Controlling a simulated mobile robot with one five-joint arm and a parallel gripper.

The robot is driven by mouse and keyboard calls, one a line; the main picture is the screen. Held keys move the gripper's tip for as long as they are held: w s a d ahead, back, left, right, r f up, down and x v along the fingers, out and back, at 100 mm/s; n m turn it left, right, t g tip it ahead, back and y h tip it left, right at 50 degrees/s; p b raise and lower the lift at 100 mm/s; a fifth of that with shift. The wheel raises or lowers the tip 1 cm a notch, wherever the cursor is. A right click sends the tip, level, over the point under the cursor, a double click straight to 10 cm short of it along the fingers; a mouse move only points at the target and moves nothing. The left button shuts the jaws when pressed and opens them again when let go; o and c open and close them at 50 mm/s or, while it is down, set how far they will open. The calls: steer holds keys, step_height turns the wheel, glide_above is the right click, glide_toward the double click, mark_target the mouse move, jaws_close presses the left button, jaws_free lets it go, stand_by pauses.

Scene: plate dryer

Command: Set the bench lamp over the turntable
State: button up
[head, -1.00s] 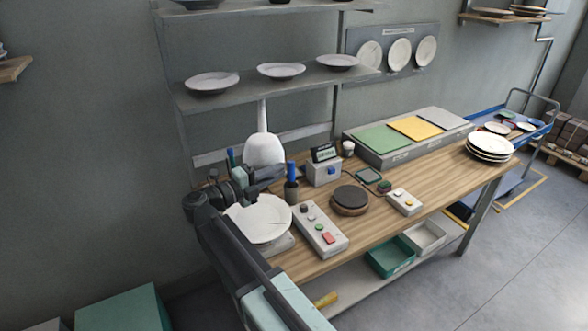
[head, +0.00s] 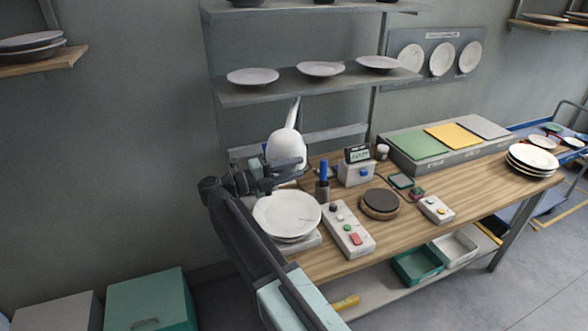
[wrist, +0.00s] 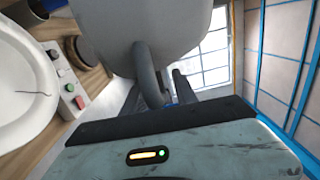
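The bench lamp (head: 286,149) has a white rounded head on a slanting pale arm, at the back left of the bench. The turntable (head: 380,202), a dark disc on a round wooden base, stands to its right near the bench middle; the lamp head is not over it. My gripper (head: 293,168) is right at the lamp head, in front of it in the head view. In the wrist view the grey lamp head (wrist: 150,25) fills the upper middle, with its curved handle (wrist: 149,75) close before my gripper.
White plates (head: 287,216) lie below my arm at the bench's left end. A button box (head: 346,230), a pen cup (head: 323,189) and a display box (head: 356,172) stand between lamp and turntable. A plate shelf (head: 290,88) hangs behind.

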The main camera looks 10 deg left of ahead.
mark_target(279, 172)
steer(key=v, duration=0.8)
steer(key=shift+f, duration=0.1)
